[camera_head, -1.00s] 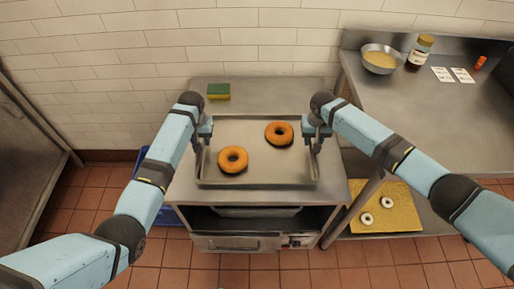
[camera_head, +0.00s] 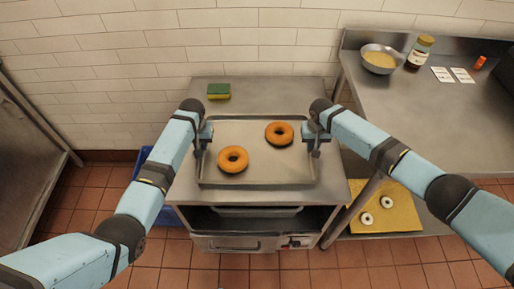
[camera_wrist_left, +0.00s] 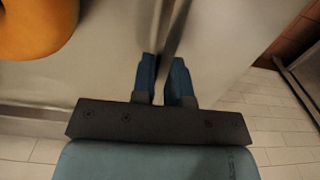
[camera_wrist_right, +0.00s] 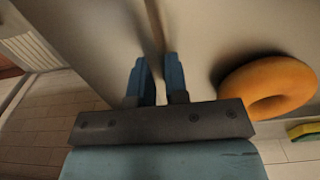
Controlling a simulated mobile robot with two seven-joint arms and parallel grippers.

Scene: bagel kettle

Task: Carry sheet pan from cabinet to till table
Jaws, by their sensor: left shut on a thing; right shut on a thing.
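The grey sheet pan (camera_head: 257,178) is on or just above the steel cabinet (camera_head: 330,180); I cannot tell if it touches the top. Two orange-brown bagels lie in it, one at the front left (camera_head: 233,159) and one at the back right (camera_head: 279,133). My left gripper (camera_head: 199,148) is shut on the pan's left rim, and its fingers pinch the rim in the left wrist view (camera_wrist_left: 166,75). My right gripper (camera_head: 316,146) is shut on the right rim, which also shows in the right wrist view (camera_wrist_right: 155,75). The till table cannot be identified in these views.
A green and yellow sponge (camera_head: 218,91) lies behind the pan. At the right a steel counter (camera_head: 430,120) bears a bowl (camera_head: 380,59), a jar (camera_head: 420,51), two cards and an orange item. Below it is a yellow board (camera_head: 395,215) with pale rings. A blue bin (camera_head: 145,160) stands left.

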